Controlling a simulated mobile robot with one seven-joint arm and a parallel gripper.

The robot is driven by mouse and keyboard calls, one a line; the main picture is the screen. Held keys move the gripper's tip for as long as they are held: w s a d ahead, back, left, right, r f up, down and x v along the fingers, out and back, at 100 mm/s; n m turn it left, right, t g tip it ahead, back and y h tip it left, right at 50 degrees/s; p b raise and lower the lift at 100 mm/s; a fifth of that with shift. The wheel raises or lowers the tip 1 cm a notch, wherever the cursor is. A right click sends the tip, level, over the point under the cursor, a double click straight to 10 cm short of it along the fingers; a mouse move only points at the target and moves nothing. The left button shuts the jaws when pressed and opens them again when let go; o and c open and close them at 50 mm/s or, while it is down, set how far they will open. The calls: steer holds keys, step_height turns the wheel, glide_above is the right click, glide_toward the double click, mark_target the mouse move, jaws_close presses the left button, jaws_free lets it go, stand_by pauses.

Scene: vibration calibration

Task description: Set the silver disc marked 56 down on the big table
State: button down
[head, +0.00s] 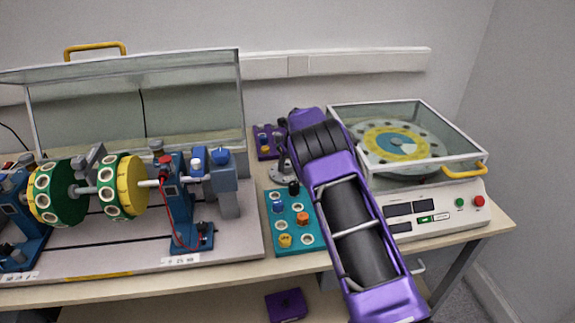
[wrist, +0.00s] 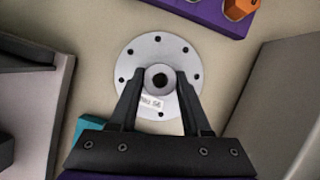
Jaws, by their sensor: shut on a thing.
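The silver disc marked 56 (wrist: 135,62) is a round flange with small holes around its rim and a dark-centred hub. In the wrist view its label lies between my fingers. My gripper (wrist: 160,82) is shut on the hub, one finger at each side. In the head view part of the disc (head: 279,174) shows left of my purple arm, over the big table (head: 256,183) between two small trays. My arm hides the rest. I cannot tell whether the disc touches the tabletop.
A teal tray (head: 270,222) with coloured knobs is in front of the disc, and a purple tray (head: 263,154) is behind it. The rotor rig with a clear cover (head: 140,95) stands at left. A white balancing machine (head: 450,205) stands at right. Bare tabletop between them is narrow.

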steer(key=shift+c, duration=1.8)
jaws_free()
steer(key=v, duration=1.2)
steer(key=shift+p, duration=0.3)
steer(key=shift+w+r, duration=0.1)
steer(key=shift+r, duration=0.1)
